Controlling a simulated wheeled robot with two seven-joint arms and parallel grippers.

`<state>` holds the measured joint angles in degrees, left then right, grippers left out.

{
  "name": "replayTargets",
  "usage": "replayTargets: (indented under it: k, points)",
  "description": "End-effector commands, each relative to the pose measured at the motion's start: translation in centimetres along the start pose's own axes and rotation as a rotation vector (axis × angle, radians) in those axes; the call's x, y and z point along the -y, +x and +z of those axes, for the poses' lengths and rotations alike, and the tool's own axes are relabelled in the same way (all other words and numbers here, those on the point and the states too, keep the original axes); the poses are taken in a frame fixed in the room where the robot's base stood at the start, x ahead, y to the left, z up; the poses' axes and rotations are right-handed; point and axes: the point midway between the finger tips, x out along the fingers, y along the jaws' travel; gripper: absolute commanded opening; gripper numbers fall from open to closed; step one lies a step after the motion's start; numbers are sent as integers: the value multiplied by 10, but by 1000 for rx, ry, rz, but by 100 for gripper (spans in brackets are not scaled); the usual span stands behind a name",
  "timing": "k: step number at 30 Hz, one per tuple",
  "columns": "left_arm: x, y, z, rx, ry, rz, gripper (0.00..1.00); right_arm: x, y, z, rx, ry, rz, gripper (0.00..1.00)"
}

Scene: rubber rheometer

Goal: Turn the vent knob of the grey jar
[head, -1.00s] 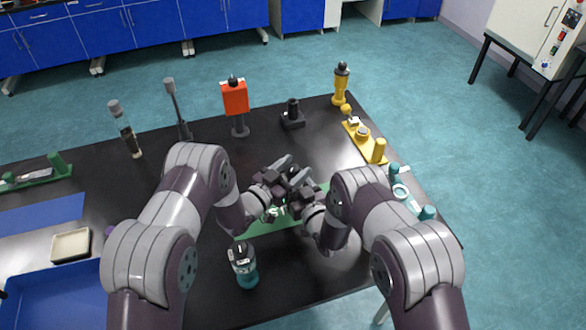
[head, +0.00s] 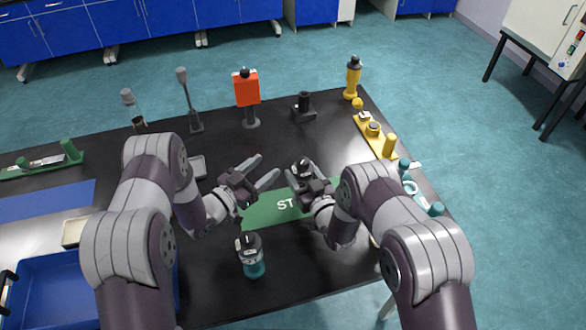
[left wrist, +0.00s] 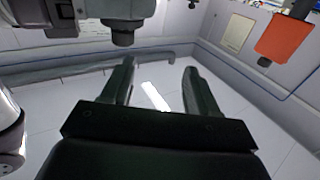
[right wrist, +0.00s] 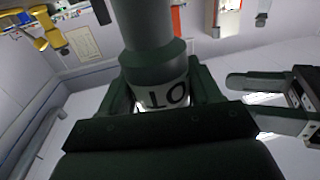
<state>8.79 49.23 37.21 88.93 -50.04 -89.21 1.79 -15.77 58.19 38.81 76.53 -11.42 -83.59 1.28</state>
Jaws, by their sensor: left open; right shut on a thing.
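My right gripper (head: 318,190) is shut on the grey jar (head: 301,166) and holds it over the green mat (head: 262,216). In the right wrist view the jar (right wrist: 155,60) stands between the fingers, with a white band bearing dark letters, partly hidden. I cannot make out the vent knob or its angle. My left gripper (head: 270,172) is open and empty, left of the jar and apart from it. Its fingers show at the right of the right wrist view (right wrist: 265,100). In the left wrist view the space between its fingers (left wrist: 155,85) is empty.
Behind are an orange block on a stand (head: 246,90), a dark holder (head: 304,107) and a yellow bottle (head: 352,78). A yellow rack (head: 375,137) is at right, a blue tray (head: 50,295) at left.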

Motion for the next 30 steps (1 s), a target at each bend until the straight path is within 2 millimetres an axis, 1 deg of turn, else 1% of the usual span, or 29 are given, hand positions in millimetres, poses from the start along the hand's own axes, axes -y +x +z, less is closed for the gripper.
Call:
replayTargets:
  k: [1,3,5,6,10,14,18,21,25,30]
  points:
    - [10,-5,-2,-12,7,57,59,0,0,0,-1,0,0,28]
    - [12,-10,-4,-16,9,164,59,0,0,0,-1,0,0,28]
    - [8,-13,-4,-7,8,252,59,0,0,0,-1,0,0,28]
    - [2,-14,-4,2,5,306,59,0,0,0,0,0,0,28]
    - [-14,-10,-2,30,-28,398,59,0,0,0,0,0,0,28]
    - [-25,14,-1,32,-38,400,59,0,0,0,0,0,0,28]
    - [-39,48,0,32,-37,399,59,0,0,0,-1,0,0,28]
    - [-48,68,0,31,-37,399,59,0,0,0,-1,0,0,28]
    - [-54,86,1,31,-37,396,59,0,0,0,-1,0,0,28]
    - [-58,95,1,32,-38,394,59,0,0,0,-1,0,0,28]
